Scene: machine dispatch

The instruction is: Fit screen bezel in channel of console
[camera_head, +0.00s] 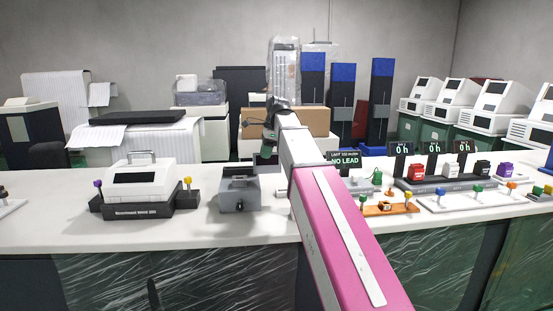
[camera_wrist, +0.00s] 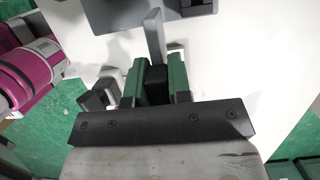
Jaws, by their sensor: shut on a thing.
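My gripper (camera_wrist: 157,72) has green fingers shut on a thin grey piece (camera_wrist: 154,32), apparently the screen bezel, seen nearly edge-on with a black part between the fingers. In the head view a dark flat piece (camera_head: 264,159) shows below my gripper, mostly behind my arm; I cannot tell its full shape. A grey box with a raised block on top (camera_head: 240,193), possibly the console, stands on the counter just left of and nearer than the gripper. A grey body also shows at the top of the wrist view (camera_wrist: 112,14). Contact between it and the held piece is unclear.
A white machine with a dark screen (camera_head: 141,177) stands left on the white counter (camera_head: 60,228). Right of my arm are a NO LEAD sign (camera_head: 345,160), an orange tray (camera_head: 390,209) and a dark rack of coloured blocks (camera_head: 450,185). The counter's left front is clear.

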